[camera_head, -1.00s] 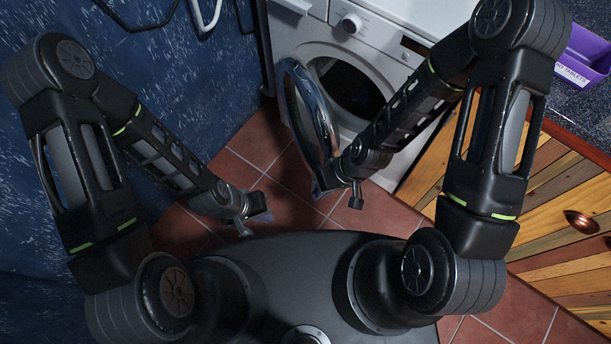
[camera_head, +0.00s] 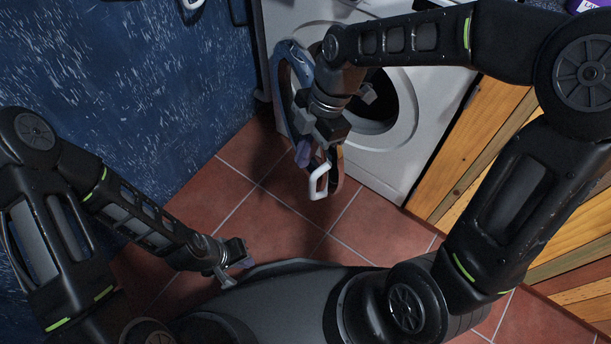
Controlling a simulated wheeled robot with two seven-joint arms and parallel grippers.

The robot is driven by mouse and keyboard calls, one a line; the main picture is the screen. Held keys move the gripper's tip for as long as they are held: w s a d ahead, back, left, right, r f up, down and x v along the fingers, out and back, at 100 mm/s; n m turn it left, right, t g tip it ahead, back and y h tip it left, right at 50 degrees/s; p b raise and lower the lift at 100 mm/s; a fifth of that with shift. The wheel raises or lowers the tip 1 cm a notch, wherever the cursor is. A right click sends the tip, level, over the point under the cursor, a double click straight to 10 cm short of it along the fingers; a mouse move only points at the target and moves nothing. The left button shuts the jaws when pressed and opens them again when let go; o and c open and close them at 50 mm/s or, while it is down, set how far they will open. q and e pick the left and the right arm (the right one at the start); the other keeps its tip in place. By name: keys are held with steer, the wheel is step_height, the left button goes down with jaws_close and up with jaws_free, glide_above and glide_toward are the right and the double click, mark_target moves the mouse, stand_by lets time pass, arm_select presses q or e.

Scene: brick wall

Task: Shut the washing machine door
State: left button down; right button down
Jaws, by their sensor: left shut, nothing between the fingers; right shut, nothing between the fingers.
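The white washing machine (camera_head: 435,115) stands at the top centre. Its round door (camera_head: 283,95) is open, swung out to the left of the dark drum opening. My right arm reaches in from the right across the machine's front. My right gripper (camera_head: 322,132) is shut and empty, over the door in the picture, hiding much of it. Whether it touches the door I cannot tell. A white loop (camera_head: 319,182), perhaps the door's handle, shows just below this gripper. My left gripper (camera_head: 236,262) is shut and empty, low over the floor at the left, well away from the door.
A blue wall (camera_head: 130,90) runs along the left. A wooden-fronted cabinet (camera_head: 485,125) stands right of the machine. A purple container (camera_head: 585,5) is cut off at the top right. The red tiled floor (camera_head: 285,215) is clear before the machine.

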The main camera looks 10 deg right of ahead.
steer(key=shift+f, duration=0.1)
steer(key=b+x, duration=0.4)
steer(key=x, duration=0.6)
steer(key=d, duration=0.2)
steer(key=w+d, duration=0.1)
steer(key=shift+w+d, duration=0.1)
steer(key=shift+d, duration=0.3)
steer(key=shift+d, duration=0.1)
